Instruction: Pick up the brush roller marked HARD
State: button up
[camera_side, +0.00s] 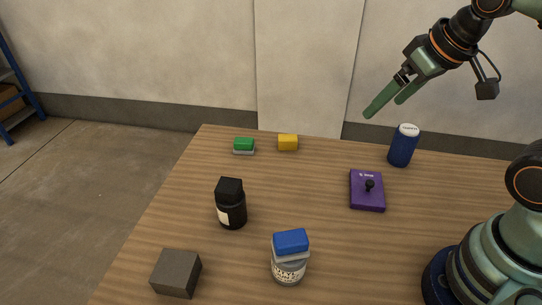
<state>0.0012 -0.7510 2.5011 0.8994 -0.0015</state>
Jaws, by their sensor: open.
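A dark blue upright cylinder (402,148) with a white top stands at the back right of the table. Small dark lettering shows on its top, too small to read, so I cannot confirm that it says HARD. It is the only roller-like shape I can make out. My gripper (384,108) is in the air above the back edge of the table, up and left of the cylinder in the picture. Its two green fingers are apart with nothing between them, pointing down and left. It does not appear to touch anything.
A purple box (364,198) with a black knob lies in front of the cylinder. The table's middle is clear.

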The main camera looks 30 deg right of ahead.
dwell(0.7)
jog(key=m+g, duration=0.6)
jog(key=m, duration=1.5)
send_near(404, 143)
jog(key=shift+w+d, duration=0.3)
jog(key=shift+d, duration=0.35)
jog(key=shift+w+d, duration=0.3)
jog(key=shift+d, duration=0.3)
jog(key=shift+d+f+m, duration=0.15)
jog(key=shift+f+m, duration=0.15)
notch_tip(404, 143, down, 12)
jog(key=shift+s+r, duration=0.1)
jog(key=shift+r, duration=0.1)
jog(key=c, duration=1.4)
jog(key=shift+r, duration=0.15)
jog(key=shift+c, duration=0.2)
